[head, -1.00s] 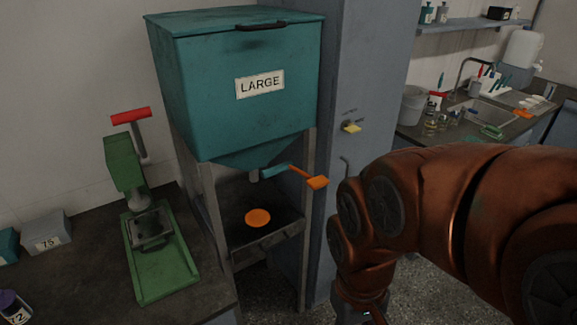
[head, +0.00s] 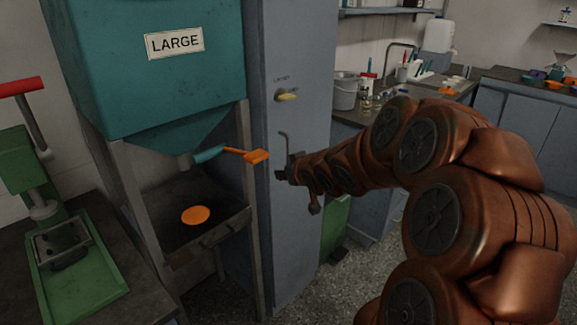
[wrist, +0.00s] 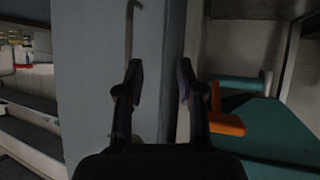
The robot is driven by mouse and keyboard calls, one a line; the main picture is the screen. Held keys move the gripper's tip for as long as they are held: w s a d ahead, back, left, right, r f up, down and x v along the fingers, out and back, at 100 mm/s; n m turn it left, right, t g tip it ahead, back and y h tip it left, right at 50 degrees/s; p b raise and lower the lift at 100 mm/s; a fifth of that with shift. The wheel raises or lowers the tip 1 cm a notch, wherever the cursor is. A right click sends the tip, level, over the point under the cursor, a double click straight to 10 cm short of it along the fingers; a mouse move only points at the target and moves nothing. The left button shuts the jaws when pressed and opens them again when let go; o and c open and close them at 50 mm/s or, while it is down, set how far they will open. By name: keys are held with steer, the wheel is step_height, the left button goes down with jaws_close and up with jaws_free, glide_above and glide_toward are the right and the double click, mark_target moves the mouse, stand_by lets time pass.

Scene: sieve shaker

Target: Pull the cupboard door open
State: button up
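The cupboard (head: 300,90) is a tall grey-blue cabinet, and its door looks shut. A thin grey bar handle (head: 286,142) stands upright on its front, below a yellow knob (head: 287,96). My gripper (head: 282,174) is at the lower part of the handle, partly hidden by its own links. In the wrist view, which looks upside down, my gripper (wrist: 160,82) has its two fingers apart with nothing between them. The handle (wrist: 129,28) there lines up with the left finger, which hides part of it. I cannot tell whether they touch.
A teal hopper marked LARGE (head: 190,85) stands left of the cupboard, with an orange lever (head: 255,156) sticking out close to my gripper. A green press (head: 65,255) is at far left. A sink counter (head: 350,116) and green bin (head: 336,225) lie to the right.

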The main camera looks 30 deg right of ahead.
mark_target(288, 150)
steer(key=shift+w+d+f+n+t+y+b, duration=0.15)
steer(key=shift+w+d+t+y+b, duration=0.2)
steer(key=shift+w+d+t+b, duration=1.05)
steer(key=shift+w+d+r+n+t+y+b, duration=0.1)
steer(key=shift+w+d+t+y+b, duration=0.55)
steer(key=shift+w, duration=1.45)
steer(key=shift+w+d+f+n+t+y+b, duration=0.15)
steer(key=shift+w+d+t+b, duration=0.65)
steer(key=shift+w+d+t, duration=0.7)
steer(key=shift+w+a+g, duration=0.15)
steer(key=shift+w+g, duration=0.1)
steer(key=shift+g, duration=0.1)
jaws_close()
